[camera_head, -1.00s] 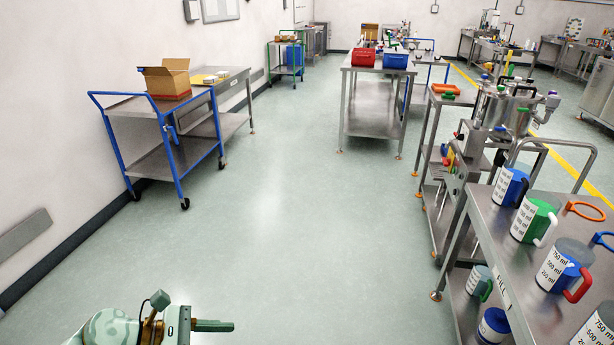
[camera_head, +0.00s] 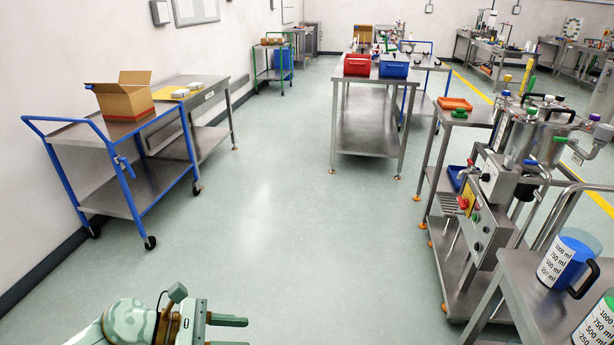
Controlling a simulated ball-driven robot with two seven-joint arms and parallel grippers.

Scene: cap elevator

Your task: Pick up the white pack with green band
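I cannot make out a white pack with a green band. Small white packs (camera_head: 181,93) lie beside a yellow item on the steel table (camera_head: 215,90) at the left, too small to show any band. My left gripper (camera_head: 238,332) is at the bottom edge, left of centre. Its two fingers are apart with nothing between them, over open floor and far from the packs. My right gripper is not in view.
A blue-framed cart (camera_head: 88,133) carries an open cardboard box (camera_head: 124,101). A centre table (camera_head: 364,83) holds a red bin (camera_head: 357,65) and a blue bin (camera_head: 394,66). Steel machinery (camera_head: 532,150) and measuring jugs (camera_head: 570,260) stand at right. The middle floor is clear.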

